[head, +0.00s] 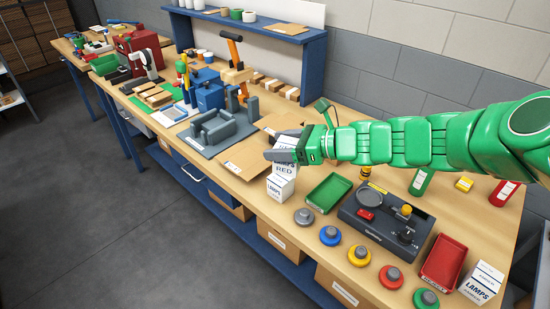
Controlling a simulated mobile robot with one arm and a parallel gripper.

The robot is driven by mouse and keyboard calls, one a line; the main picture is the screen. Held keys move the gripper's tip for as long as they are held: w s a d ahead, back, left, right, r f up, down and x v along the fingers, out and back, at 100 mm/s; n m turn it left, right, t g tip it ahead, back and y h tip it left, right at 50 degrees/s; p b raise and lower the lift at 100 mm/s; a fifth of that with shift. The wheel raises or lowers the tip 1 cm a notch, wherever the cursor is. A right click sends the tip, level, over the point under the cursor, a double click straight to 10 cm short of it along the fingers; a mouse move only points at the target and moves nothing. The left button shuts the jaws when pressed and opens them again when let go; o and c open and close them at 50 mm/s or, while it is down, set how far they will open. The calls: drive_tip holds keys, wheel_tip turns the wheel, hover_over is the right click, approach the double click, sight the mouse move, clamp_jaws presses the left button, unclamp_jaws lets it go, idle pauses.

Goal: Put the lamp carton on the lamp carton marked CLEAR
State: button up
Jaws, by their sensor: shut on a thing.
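My gripper (283,153) is shut on a white lamp carton (285,169) whose front shows the word RED. The fingers cover part of its upper side. A second white carton marked LAMPS (281,188) stands on the workbench directly below it in the picture. I cannot tell whether the held carton touches its top or hangs just above. The small line under LAMPS on this lower carton is too small to read. A third carton marked LAMPS (482,283) stands at the bench's right front corner, apart from the others; its colour word is not legible.
A green tray (327,193) and a dark device panel (385,224) lie right of the lower carton. Several coloured round knobs (331,235) line the front edge. A flat cardboard piece (246,163) and a grey fixture (222,130) lie left. A red tray (443,262) is beside the third carton.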

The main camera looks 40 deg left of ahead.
drive_tip(key=shift+w+a+f, duration=0.7)
drive_tip(key=shift+a+f, duration=0.3)
drive_tip(key=shift+f, duration=0.7)
drive_tip(key=shift+w+a+f, duration=0.75)
drive_tip(key=shift+a+f, duration=0.25)
drive_tip(key=shift+f, duration=0.65)
drive_tip(key=shift+w+a+f, duration=0.7)
drive_tip(key=shift+a+f, duration=0.3)
drive_tip(key=shift+f, duration=0.7)
drive_tip(key=shift+f, duration=0.1)
drive_tip(key=o, duration=1)
drive_tip(key=shift+d, duration=0.1)
drive_tip(key=v, duration=1.2)
drive_tip(key=shift+s, duration=0.1)
